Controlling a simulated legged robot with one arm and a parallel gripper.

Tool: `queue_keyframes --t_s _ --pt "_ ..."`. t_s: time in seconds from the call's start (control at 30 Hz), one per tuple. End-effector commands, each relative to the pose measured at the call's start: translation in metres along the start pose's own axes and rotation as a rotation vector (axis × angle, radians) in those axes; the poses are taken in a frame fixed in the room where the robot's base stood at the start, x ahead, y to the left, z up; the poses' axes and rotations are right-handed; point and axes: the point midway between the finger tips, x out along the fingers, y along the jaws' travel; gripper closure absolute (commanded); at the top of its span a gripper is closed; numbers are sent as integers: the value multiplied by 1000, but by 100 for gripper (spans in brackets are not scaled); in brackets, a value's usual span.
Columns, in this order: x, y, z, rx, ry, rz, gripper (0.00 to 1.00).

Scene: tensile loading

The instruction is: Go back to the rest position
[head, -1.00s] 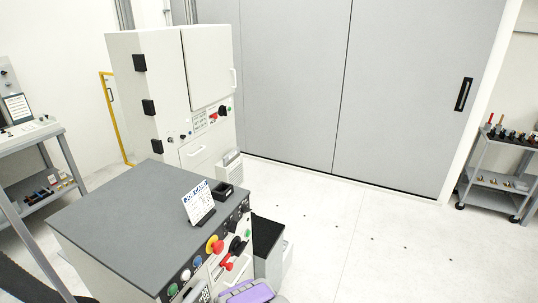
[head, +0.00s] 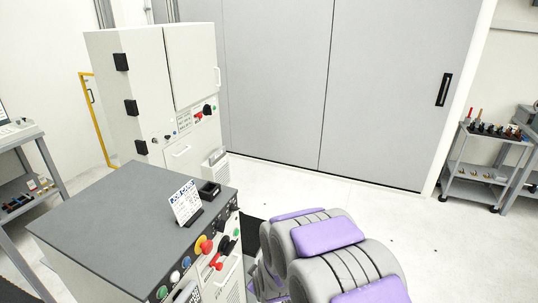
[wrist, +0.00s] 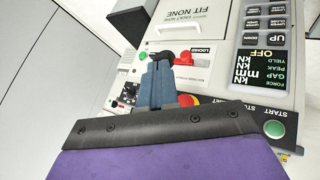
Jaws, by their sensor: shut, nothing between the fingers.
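My gripper (wrist: 158,66) shows in the wrist view as two blue-grey fingers held together, with nothing between them. Its tips appear in front of the control panel (wrist: 215,65) of the grey-topped console, near a black knob and a label reading LOCKED. I cannot tell whether they touch anything. A red button is partly hidden beside the fingers. In the head view my grey and purple arm rises at the lower right, and the gripper itself is not visible there. The console (head: 125,215) stands at the lower left, with a red and yellow button (head: 203,245) on its front.
A tall white cabinet (head: 140,90) stands behind the console. A grey sliding door (head: 390,90) spans the back wall. A small cart (head: 470,165) with tools stands at the right, and a workbench at the far left. Open floor (head: 370,205) lies between console and cart.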

Motion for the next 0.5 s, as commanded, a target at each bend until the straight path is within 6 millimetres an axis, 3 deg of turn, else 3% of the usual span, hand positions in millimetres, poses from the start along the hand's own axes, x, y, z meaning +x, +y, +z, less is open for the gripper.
queue_keyframes --t_s 0.2,0.5 --pt "-72 15 28 190 -137 -80 100" --pt "-178 7 78 449 -363 -167 100"
